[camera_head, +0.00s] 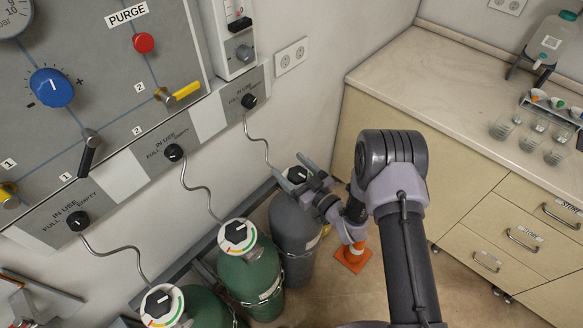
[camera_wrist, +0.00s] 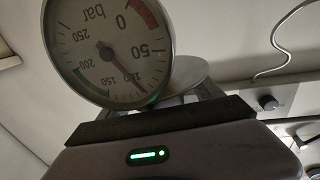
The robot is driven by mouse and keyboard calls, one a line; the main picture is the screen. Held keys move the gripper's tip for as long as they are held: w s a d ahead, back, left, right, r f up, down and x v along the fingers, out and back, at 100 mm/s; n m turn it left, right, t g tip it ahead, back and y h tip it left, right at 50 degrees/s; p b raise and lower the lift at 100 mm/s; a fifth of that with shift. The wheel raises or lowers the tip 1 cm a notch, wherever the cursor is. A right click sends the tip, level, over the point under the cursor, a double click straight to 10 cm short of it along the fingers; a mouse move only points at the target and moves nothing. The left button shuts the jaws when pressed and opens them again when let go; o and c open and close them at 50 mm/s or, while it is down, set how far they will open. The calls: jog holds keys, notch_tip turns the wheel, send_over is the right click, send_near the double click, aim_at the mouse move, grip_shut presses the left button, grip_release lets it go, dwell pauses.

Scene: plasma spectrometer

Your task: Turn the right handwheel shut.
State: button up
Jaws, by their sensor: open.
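The right handwheel (camera_head: 297,174) is a small dark knob with a white pointer mark on top of the grey cylinder (camera_head: 292,230), the rightmost of the row. My gripper (camera_head: 291,167) is open, its two fingers apart on either side of the handwheel in the head view. I cannot tell whether either finger touches it. In the wrist view a round bar gauge (camera_wrist: 108,50) fills the upper left and covers part of my fingers. A pale disc (camera_wrist: 190,76) shows behind it, between the fingers, and is partly hidden.
Two green cylinders (camera_head: 262,278) with dial tops stand to the left. Thin hoses run up to the wall panel (camera_head: 110,75) with its knobs and levers. A drawer counter (camera_head: 420,80) with glassware is at the right.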

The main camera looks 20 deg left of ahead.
jog(key=c, duration=1.4)
jog(key=shift+o, duration=0.2)
jog(key=shift+f, duration=0.1)
jog(key=shift+b, duration=0.3)
jog(key=m+t+h+b, duration=0.2)
jog(key=t, duration=0.1)
jog(key=shift+w+d+f, duration=0.1)
jog(key=shift+w+f, duration=0.1)
jog(key=m+t+h+b, duration=0.1)
jog(key=b, duration=0.1)
jog(key=m+t+h+b, duration=0.1)
jog(key=h+b, duration=0.1)
jog(key=m+t+h+b, duration=0.1)
jog(key=b, duration=0.1)
jog(key=shift+w+d+f+m+b, duration=0.2)
jog(key=shift+d+m+b, duration=0.1)
jog(key=shift+m+b, duration=0.1)
jog(key=m+t+h+b, duration=0.1)
jog(key=h+b, duration=0.1)
jog(key=m+t+h+b, duration=0.1)
jog(key=m+h+b, duration=0.1)
jog(key=h+b, duration=0.1)
jog(key=shift+w+d+r+b, duration=0.15)
jog(key=shift+w+d+b, duration=0.05)
jog(key=shift+d+b, duration=0.2)
jog(key=m+h+b, duration=0.2)
jog(key=h, duration=0.1)
jog(key=shift+d+r+b, duration=0.2)
jog(key=shift+d+b, duration=0.1)
jog(key=shift+r, duration=0.15)
